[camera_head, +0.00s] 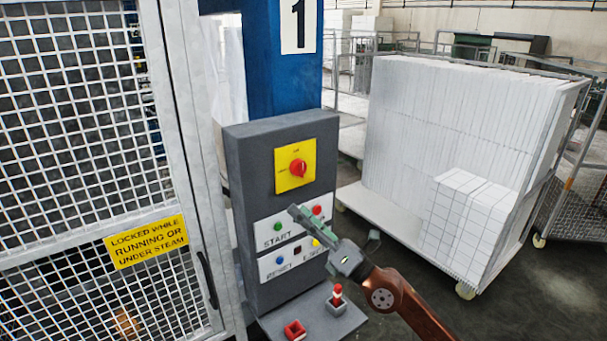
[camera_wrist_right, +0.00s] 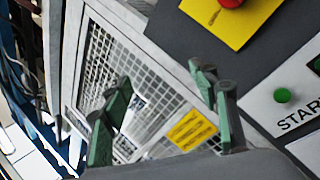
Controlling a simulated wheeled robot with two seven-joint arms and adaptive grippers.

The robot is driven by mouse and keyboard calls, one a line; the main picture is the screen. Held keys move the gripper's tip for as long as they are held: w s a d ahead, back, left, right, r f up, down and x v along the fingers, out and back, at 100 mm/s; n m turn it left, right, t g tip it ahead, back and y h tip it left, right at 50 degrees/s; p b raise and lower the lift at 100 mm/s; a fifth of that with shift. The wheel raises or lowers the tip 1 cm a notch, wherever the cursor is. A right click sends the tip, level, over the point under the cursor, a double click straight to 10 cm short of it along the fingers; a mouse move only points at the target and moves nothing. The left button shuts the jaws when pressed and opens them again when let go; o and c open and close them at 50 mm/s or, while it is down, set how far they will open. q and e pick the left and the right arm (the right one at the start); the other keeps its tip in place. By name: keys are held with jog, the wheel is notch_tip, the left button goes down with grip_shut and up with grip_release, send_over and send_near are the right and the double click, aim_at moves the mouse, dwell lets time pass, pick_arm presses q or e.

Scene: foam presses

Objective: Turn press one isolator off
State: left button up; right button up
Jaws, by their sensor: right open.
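The press one isolator (camera_head: 298,168) is a red rotary knob on a yellow square plate, high on the grey control box (camera_head: 250,150). The box stands at a blue column marked 1. In the right wrist view the knob (camera_wrist_right: 232,3) shows only partly, cut by the top edge on its yellow plate. My right gripper (camera_head: 335,222) is in front of the box's lower right part, below the isolator and apart from it. In the right wrist view its green fingers (camera_wrist_right: 165,120) are spread with nothing between them. My left gripper is not in view.
A START button (camera_head: 278,227), a red button (camera_head: 317,210) and a RESET button (camera_head: 280,261) sit below the isolator. A shelf with red items (camera_head: 295,330) juts out underneath. A mesh gate (camera_head: 80,130) is left; a cart of white foam blocks (camera_head: 450,130) stands right.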

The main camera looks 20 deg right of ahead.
jog(key=w+n+g+h, duration=0.1)
jog(key=w+n+g, duration=0.1)
jog(key=w+n, duration=0.2)
jog(key=h, duration=0.6)
send_near(303, 169)
jog(key=w+a, duration=0.1)
jog(key=shift+n, duration=0.4)
jog(key=p+x, duration=0.1)
jog(key=x, duration=0.2)
jog(key=p+x, duration=0.2)
jog(key=x, duration=0.2)
jog(key=shift+w+d+r, duration=0.1)
jog(key=shift+w+d, duration=0.1)
jog(key=shift+w+a, duration=0.2)
jog(key=shift+w, duration=0.35)
jog(key=shift+c, duration=0.7)
jog(key=c, duration=1)
jog(key=shift+c, duration=0.2)
